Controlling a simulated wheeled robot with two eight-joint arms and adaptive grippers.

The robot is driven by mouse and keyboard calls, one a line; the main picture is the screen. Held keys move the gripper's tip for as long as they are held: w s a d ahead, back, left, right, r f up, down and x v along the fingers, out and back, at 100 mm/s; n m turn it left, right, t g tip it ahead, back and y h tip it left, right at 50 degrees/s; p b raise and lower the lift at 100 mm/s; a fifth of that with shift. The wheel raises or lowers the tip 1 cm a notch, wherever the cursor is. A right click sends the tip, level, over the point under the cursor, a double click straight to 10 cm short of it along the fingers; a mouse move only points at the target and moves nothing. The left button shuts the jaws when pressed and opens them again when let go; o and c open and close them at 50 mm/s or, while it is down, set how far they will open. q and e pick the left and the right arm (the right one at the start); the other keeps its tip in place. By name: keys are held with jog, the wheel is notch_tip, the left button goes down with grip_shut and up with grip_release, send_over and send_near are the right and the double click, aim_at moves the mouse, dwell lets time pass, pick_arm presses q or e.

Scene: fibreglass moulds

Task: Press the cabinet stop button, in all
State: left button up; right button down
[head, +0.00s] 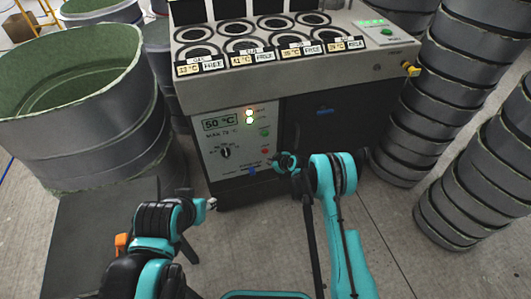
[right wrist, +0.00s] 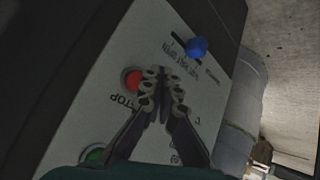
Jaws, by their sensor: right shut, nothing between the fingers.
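The red stop button (right wrist: 134,80) sits on the pale front panel of the cabinet (right wrist: 75,120), with the word STOP printed beside it. In the head view the red button (head: 265,151) is small, below a green button. My right gripper (right wrist: 163,75) is shut and empty. Its fingertips are close in front of the panel, just right of the red button in the wrist view and overlapping its edge. I cannot tell whether they touch it. In the head view my right gripper (head: 286,161) is beside the panel's lower right. My left gripper (head: 200,203) is in front of the cabinet, away from it; its finger opening is unclear.
A green button (right wrist: 97,155) and a blue knob (right wrist: 197,47) share the panel. A dial (head: 225,152) and a 50 °C display (head: 219,122) are to the left. A large grey tub (head: 120,140) stands left; stacked grey rings (head: 425,110) stand right.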

jog(key=shift+w+a, duration=0.2)
jog(key=shift+w, duration=0.3)
jog(key=shift+w+a, duration=0.15)
jog(key=shift+w, duration=0.3)
jog(key=shift+w, duration=0.1)
dwell(0.7)
jog(key=shift+w+a, duration=0.15)
jog(key=shift+w, duration=0.15)
jog(key=shift+w+a, duration=0.1)
jog(key=shift+w, duration=0.3)
dwell(0.6)
jog(key=shift+s, duration=0.1)
jog(key=shift+s+d, duration=0.25)
jog(key=shift+s, duration=0.45)
jog(key=shift+s, duration=0.1)
jog(key=s, duration=0.1)
jog(key=s+d, duration=0.1)
jog(key=s, duration=0.2)
jog(key=shift+s+d, duration=0.3)
